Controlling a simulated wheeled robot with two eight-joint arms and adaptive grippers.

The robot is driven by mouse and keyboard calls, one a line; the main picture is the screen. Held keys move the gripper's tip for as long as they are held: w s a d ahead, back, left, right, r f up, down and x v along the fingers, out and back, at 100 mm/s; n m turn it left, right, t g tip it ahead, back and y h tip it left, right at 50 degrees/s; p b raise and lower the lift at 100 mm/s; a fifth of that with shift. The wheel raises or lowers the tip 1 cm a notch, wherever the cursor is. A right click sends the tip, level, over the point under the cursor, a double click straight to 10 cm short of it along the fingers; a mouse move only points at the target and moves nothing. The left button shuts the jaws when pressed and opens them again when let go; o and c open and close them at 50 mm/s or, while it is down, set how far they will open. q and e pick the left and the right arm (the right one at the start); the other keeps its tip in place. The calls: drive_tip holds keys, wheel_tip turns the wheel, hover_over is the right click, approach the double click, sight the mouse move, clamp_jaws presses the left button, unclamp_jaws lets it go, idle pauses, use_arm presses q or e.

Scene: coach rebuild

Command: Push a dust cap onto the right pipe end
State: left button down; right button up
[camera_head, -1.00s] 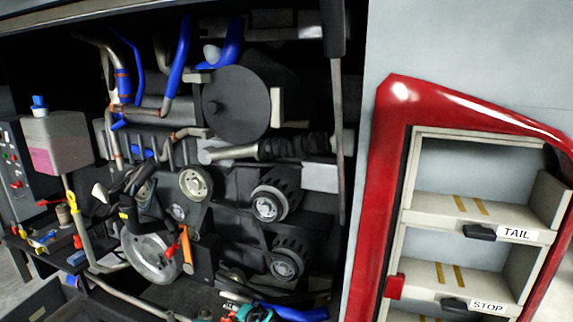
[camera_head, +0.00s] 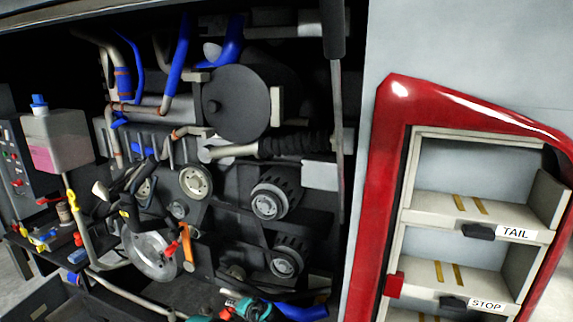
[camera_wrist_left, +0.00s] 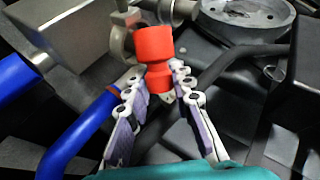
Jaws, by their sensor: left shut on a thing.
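A red dust cap (camera_wrist_left: 154,45) sits between the fingertips of my left gripper (camera_wrist_left: 157,75) in the left wrist view. The gripper is shut on the cap's narrower lower part, and the wider part points away from it. In the head view my left gripper (camera_head: 240,305) shows small at the bottom edge, with teal and red parts, low in the engine bay. Grey pipe fittings (camera_wrist_left: 121,40) lie just behind and left of the cap in the wrist view. I cannot tell whether the cap touches them, or which is the right pipe end. My right gripper is not in view.
A blue hose (camera_wrist_left: 75,135) with an orange clamp runs left of the fingers. A grey metal block (camera_wrist_left: 75,45) and a round metal part (camera_wrist_left: 245,18) stand beyond. Pulleys (camera_head: 269,202) fill the bay. A red-framed shelf (camera_head: 478,205) stands at the right.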

use_arm(q)
drive_tip(key=shift+r+p, duration=1)
drive_tip(key=shift+r, duration=1.3)
drive_tip(key=shift+d, duration=0.15)
